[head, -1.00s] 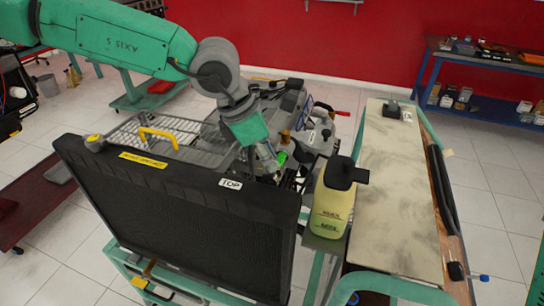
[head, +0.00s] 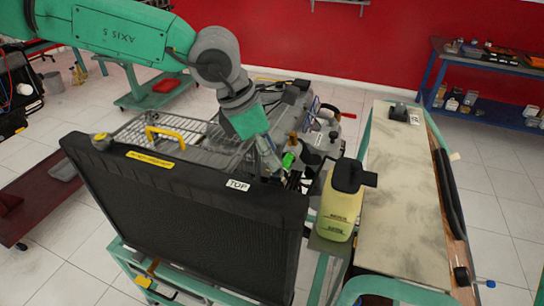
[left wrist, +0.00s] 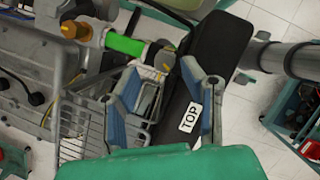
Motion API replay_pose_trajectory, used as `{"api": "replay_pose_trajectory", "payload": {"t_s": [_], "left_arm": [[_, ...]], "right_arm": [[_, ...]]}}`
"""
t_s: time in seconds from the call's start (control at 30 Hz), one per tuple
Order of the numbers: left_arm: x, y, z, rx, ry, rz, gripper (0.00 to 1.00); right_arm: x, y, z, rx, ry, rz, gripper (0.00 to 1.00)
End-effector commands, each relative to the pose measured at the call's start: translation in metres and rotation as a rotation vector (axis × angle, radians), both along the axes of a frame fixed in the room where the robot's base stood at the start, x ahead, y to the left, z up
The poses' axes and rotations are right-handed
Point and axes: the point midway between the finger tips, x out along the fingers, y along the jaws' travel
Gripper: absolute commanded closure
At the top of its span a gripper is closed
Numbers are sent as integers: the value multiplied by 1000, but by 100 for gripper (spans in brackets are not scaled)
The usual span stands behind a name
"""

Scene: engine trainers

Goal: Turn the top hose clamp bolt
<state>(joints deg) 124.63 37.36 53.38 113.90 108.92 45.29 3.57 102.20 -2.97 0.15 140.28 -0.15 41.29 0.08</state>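My left gripper (head: 269,158) reaches down behind the radiator (head: 180,215), near a bright green hose section (head: 289,160). In the left wrist view its two blue-grey fingers (left wrist: 162,72) are spread apart with nothing visible between their tips. The green hose (left wrist: 126,44) lies just beyond the fingertips there, with a dark fitting at its right end beside the black radiator top (left wrist: 208,62) marked TOP. The top hose clamp bolt is too small to make out for certain. My right gripper is in neither view.
A yellow jug with a black cap (head: 341,200) stands right of the radiator, beside a pale bench top (head: 402,180). A blue shelf (head: 490,85) stands at the back right.

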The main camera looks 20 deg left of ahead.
Motion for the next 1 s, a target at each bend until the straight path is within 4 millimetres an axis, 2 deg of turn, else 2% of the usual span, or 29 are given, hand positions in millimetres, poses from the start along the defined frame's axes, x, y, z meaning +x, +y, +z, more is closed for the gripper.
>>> {"api": "replay_pose_trajectory", "payload": {"t_s": [0.2,0.43,0.67,1.0], "left_arm": [[-8,19,45,-5,-5,3,63],[-15,34,81,-5,-3,1,63],[-18,40,93,-4,0,1,63],[-16,42,90,2,-15,19,63]], "right_arm": [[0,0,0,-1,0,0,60],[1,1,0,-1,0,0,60],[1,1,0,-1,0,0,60],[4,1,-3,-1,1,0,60]]}}
